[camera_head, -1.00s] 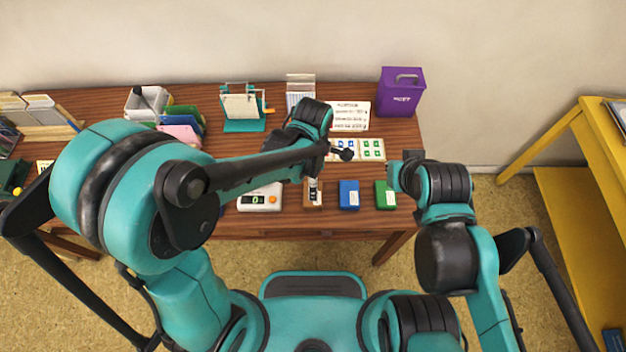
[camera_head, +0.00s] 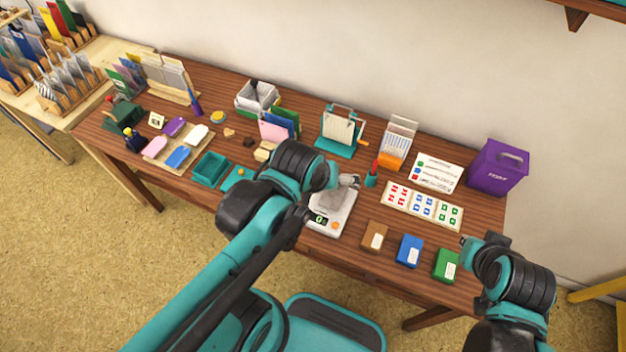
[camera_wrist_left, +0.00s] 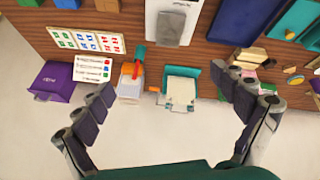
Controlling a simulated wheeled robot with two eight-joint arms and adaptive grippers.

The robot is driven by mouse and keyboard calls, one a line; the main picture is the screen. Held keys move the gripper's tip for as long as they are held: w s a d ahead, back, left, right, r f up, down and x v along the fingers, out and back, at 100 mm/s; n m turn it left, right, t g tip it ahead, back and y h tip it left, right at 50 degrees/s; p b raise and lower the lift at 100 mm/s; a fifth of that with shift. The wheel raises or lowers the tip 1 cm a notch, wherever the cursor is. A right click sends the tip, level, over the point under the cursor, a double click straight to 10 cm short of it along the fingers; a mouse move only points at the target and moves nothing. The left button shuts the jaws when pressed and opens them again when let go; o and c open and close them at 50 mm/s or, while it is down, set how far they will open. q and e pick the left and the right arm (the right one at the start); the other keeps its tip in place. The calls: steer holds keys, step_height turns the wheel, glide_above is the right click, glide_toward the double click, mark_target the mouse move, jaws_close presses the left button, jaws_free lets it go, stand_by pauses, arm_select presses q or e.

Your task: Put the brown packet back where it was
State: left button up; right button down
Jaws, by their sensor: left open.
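A brown packet-like block (camera_head: 374,236) with a white label lies near the table's front edge, left of a blue block (camera_head: 409,251) and a green block (camera_head: 447,265). Its brown edge also shows at the top of the left wrist view (camera_wrist_left: 107,5). My left gripper (camera_head: 348,181) is open and empty above the back of the white scale (camera_head: 317,222), behind and left of the brown block. In the left wrist view its fingers (camera_wrist_left: 172,103) are wide apart. My right gripper (camera_head: 466,243) is by the green block; its jaws are too small to judge.
Behind are a card stand (camera_head: 397,143), a teal-based frame (camera_head: 338,131) and a purple box (camera_head: 497,167). A stamped sheet (camera_head: 424,206) lies right. Trays and racks fill the left side.

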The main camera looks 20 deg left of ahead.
arm_select(q)
steer(key=a+m, duration=0.1)
steer(key=s+a+m+t, duration=0.1)
steer(key=a+r+m, duration=0.1)
steer(key=shift+s+m+t, duration=0.3)
steer(key=shift+s+m, duration=0.1)
